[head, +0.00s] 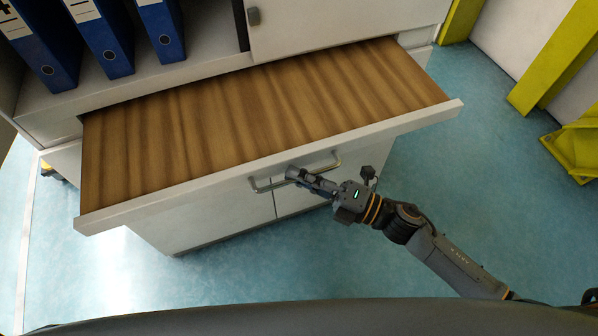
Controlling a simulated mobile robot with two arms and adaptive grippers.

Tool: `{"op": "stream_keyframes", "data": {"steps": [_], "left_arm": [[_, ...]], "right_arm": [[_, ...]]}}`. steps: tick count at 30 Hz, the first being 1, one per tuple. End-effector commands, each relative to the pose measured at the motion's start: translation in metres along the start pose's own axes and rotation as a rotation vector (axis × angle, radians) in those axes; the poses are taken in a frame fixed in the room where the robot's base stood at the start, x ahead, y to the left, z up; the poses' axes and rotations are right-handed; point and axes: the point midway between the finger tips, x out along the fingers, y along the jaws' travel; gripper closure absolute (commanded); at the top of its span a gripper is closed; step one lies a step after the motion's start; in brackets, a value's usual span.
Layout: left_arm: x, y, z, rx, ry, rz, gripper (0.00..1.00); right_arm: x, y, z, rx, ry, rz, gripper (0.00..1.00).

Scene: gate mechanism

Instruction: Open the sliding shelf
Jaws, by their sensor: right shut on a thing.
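The sliding shelf (260,105) is a wide drawer-like board with a brown wooden surface and a white front panel (200,192). It stands well out from the white cabinet. A metal bar handle (262,186) is fixed to the front panel. My right gripper (296,174) is at the middle of this handle, shut on it, with the arm reaching in from the lower right. The fingers cover part of the bar. My left gripper is not in view.
Several blue binders (105,40) stand on the cabinet's upper left shelf. Yellow frame parts (560,60) stand at the right. The blue floor (480,190) is clear to the right of the cabinet.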

Motion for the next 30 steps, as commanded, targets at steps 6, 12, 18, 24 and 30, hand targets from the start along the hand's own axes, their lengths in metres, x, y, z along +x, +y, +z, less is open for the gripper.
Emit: {"op": "stream_keyframes", "data": {"steps": [6, 12, 18, 24, 30], "left_arm": [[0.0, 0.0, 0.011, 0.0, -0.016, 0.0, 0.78], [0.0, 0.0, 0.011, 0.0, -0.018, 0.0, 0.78], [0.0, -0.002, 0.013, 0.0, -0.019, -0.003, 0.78], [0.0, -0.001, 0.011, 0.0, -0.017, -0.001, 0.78], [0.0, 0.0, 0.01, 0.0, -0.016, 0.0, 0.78]], "right_arm": [[0.0, -0.001, 0.0, 0.0, -0.001, -0.002, 1.0], [0.0, -0.001, 0.0, 0.0, -0.001, -0.001, 0.79], [-0.002, 0.0, 0.0, 0.001, -0.001, -0.001, 0.79], [-0.028, -0.001, 0.0, 0.002, -0.002, -0.005, 0.79], [-0.072, -0.002, 0.0, 0.004, -0.002, -0.007, 0.79]]}}
